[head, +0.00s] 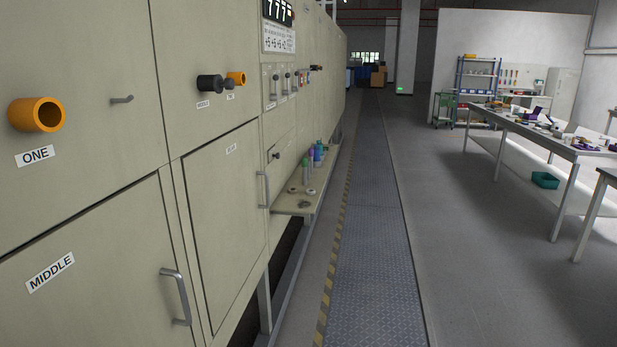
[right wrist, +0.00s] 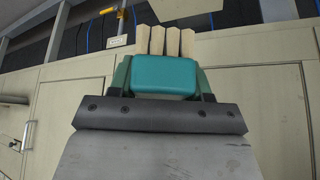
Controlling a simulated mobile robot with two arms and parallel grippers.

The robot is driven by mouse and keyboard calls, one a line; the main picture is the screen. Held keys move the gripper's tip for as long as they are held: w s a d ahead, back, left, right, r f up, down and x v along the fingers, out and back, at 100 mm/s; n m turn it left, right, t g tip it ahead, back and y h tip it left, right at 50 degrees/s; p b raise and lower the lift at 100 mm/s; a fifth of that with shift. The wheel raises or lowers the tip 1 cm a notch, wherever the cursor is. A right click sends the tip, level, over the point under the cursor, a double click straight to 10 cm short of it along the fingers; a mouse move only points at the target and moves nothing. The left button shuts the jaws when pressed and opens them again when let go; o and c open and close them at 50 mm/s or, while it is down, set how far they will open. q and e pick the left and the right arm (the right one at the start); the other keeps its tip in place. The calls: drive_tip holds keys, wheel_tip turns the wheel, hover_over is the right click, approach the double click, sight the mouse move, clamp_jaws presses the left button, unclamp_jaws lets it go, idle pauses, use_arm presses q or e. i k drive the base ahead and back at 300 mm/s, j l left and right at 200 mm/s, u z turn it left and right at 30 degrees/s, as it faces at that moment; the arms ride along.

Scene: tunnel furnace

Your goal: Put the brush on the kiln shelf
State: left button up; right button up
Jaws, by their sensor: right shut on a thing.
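My right gripper (right wrist: 162,92) shows in the right wrist view, its dark green fingers on both sides of a teal block. It is shut on this block, which I take to be part of the brush (right wrist: 165,75). Several pale tan strips stick up beyond the block, and I cannot tell whether they are bristles. The kiln shelf (head: 294,206) in the head view is a small ledge on the kiln's side, holding several bottles and small round items. Neither gripper shows in the head view, and the left is in no view.
The beige kiln wall (head: 225,210) with handles and orange ports fills the left of the head view. A metal-plate walkway (head: 372,240) runs clear alongside it. A cluttered workbench (head: 545,135) stands at the right, with a green bin (head: 545,180) below its top.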

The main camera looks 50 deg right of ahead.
sight(283, 203)
drive_tip(key=i+l, duration=0.15)
drive_tip(key=l, duration=0.25)
drive_tip(key=i+l+u, duration=0.1)
drive_tip(key=l, duration=0.3)
drive_tip(key=i+l, duration=0.15)
drive_tip(key=l, duration=0.25)
drive_tip(key=i+l, duration=0.1)
drive_tip(key=l, duration=0.3)
drive_tip(key=i+l+u, duration=0.1)
drive_tip(key=l, duration=0.3)
